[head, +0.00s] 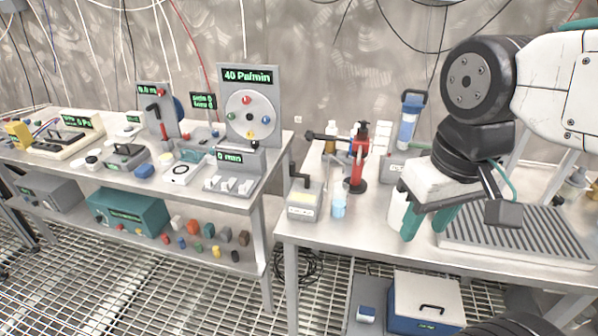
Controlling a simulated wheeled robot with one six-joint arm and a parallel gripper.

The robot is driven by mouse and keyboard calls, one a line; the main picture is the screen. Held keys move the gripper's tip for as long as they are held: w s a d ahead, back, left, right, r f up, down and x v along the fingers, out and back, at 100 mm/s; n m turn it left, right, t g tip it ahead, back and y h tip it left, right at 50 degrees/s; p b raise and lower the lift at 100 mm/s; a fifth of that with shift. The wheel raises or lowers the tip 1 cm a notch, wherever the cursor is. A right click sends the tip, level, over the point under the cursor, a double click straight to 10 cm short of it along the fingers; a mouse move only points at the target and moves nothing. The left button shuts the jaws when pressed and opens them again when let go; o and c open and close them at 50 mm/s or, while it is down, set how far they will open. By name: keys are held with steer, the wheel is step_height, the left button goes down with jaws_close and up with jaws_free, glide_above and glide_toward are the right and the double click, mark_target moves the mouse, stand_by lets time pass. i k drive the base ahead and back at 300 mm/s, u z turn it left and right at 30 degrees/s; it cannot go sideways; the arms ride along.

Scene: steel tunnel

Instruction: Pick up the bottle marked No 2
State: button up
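My gripper (425,229) hangs over the right-hand table, its two green fingers pointing down with a gap between them. It looks open and empty. A white container (396,208) stands on the table just left of the fingers and is partly hidden by them. A small light-blue bottle or jar (338,205) stands near the table's front left. Small bottles (575,184) show at the far right. No "No 2" marking is readable, so I cannot tell which bottle bears it.
A ribbed grey tray (520,236) lies right of my gripper. The table's front strip is clear. A left table (60,163) holds instruments.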

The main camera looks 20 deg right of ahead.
mark_target(340, 189)
steer(key=z, duration=1.6)
steer(key=k, duration=0.8)
steer(key=u, duration=0.7)
steer(key=i, duration=0.5)
steer(key=z, duration=0.05)
